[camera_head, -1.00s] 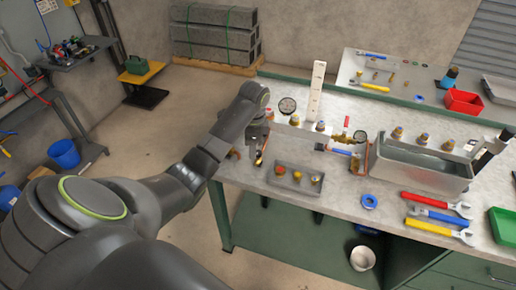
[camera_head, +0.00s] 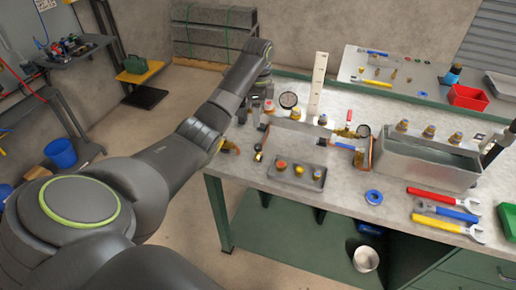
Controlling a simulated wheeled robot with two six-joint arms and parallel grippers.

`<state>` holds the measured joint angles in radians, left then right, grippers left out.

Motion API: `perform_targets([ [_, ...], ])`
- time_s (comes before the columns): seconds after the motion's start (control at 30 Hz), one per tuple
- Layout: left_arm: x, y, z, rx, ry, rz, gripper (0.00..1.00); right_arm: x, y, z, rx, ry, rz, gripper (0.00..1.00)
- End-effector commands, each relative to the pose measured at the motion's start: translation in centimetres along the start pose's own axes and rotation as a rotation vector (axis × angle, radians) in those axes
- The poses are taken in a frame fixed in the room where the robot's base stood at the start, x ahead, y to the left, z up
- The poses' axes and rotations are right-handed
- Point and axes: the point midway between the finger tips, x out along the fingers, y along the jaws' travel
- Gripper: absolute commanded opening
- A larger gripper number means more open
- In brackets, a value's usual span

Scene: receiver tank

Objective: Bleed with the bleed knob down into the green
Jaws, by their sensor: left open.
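My left gripper (camera_head: 260,116) is at the left end of the workbench, pointing down beside a round dial gauge (camera_head: 288,100). Its jaws are open, small and partly hidden by my own wrist. A small red-topped fitting (camera_head: 269,106) stands close by the jaws; I cannot tell whether they touch it. A small dark and brass part (camera_head: 258,153) stands at the bench's front left. I cannot tell which small part is the bleed knob, and the green on the dial is too small to read. A second gauge (camera_head: 363,131) stands farther right.
A grey tray (camera_head: 316,184) holds several small knobs. A white upright scale (camera_head: 317,85) stands behind it. A grey tank (camera_head: 430,170), a blue ring (camera_head: 374,197) and wrenches (camera_head: 432,197) are to the right. The bench front between tray and ring is clear.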

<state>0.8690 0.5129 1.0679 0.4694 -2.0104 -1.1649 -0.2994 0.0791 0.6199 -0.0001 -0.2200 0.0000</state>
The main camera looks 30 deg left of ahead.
Motion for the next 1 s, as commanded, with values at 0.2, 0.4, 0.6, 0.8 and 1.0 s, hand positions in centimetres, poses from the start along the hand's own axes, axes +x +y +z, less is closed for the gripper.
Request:
perform_targets([
  [0.2,4.6,0.1,0.0,0.0,0.0,0.003,0.48,2.6,-0.3,0.3,0.0,0.0,0.0,0.36],
  [0.4,8.2,0.1,0.0,-0.001,0.0,0.004,0.48,1.1,-0.2,0.2,0.0,-0.001,-0.001,0.36],
  [0.6,11.2,0.1,0.0,-0.001,0.0,0.002,0.48,0.9,-0.1,0.1,0.0,-0.001,-0.001,0.36],
  [0.8,12.2,0.0,0.0,0.0,0.0,-0.001,0.48,0.8,-0.1,0.1,0.0,-0.001,-0.001,0.36],
  [1.0,12.3,0.0,0.0,0.0,0.0,-0.001,0.48,0.8,-0.1,0.1,0.0,-0.001,-0.001,0.36],
])
